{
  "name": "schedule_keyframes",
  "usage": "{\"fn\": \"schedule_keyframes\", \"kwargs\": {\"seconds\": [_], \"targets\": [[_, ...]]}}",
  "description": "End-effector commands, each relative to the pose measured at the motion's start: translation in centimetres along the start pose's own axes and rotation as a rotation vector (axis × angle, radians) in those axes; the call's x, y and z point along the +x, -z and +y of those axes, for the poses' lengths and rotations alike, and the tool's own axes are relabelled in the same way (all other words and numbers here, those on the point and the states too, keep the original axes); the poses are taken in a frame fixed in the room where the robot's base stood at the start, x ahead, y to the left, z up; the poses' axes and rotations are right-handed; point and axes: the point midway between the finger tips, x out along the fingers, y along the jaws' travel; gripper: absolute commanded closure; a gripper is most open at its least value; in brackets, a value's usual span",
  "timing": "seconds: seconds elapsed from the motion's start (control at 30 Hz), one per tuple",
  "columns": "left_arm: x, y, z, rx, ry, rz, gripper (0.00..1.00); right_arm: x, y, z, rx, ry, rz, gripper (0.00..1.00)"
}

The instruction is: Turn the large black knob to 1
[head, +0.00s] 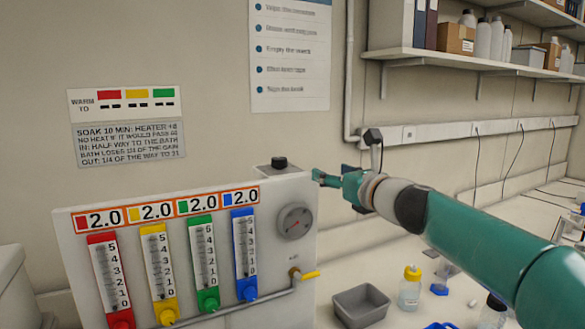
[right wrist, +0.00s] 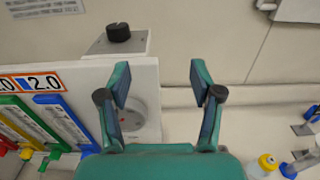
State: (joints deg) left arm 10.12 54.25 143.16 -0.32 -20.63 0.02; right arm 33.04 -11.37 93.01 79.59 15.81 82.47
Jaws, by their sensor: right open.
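The large black knob (head: 279,163) sits on top of a light box behind the gauge panel. In the right wrist view the black knob (right wrist: 118,32) shows at the upper left, on the sloping top of its white box (right wrist: 100,47). My right gripper (head: 318,178) is to the right of the knob, apart from it. In the right wrist view my right gripper (right wrist: 158,77) is open and empty, its two teal fingers spread. The knob's pointer and any scale marks are too small to read. My left gripper is not in view.
The panel (head: 70,250) below carries red, yellow, green and blue flow tubes, a round dial (head: 295,221) and a yellow-handled tap (head: 304,275). A grey tray (head: 361,305) and a yellow-capped bottle (head: 410,287) stand on the bench. A wall sign (head: 128,145) hangs above.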

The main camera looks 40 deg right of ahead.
Motion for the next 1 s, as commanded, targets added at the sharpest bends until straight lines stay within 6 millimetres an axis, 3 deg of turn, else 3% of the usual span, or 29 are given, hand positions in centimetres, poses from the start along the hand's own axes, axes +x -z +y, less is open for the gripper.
{"fn": "schedule_keyframes", "kwargs": {"seconds": [0.1,0.13,0.27,0.43,0.6,0.7,0.83,1.0], "targets": [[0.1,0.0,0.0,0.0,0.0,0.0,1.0,-0.7,0.3,-5.0,-0.043,0.23,0.025,0.35],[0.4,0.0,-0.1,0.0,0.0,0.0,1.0,-0.9,0.4,-5.8,-0.051,0.285,0.03,0.35],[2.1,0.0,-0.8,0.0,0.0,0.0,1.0,-2.3,0.9,-6.7,-0.065,0.476,0.053,0.35],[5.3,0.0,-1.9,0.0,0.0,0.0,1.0,-4.0,1.7,-1.8,-0.02,0.55,0.077,0.35],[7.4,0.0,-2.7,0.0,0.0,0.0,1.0,-4.7,0.8,5.7,0.044,0.404,0.03,0.35],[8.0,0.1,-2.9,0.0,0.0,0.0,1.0,-5.1,0.1,9.1,0.06,0.316,-0.002,0.35],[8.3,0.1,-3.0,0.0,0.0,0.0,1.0,-5.3,-0.5,11.2,0.069,0.261,-0.02,0.35],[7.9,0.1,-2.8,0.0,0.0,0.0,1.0,-4.4,-0.8,11.4,0.068,0.253,-0.02,0.35]]}}
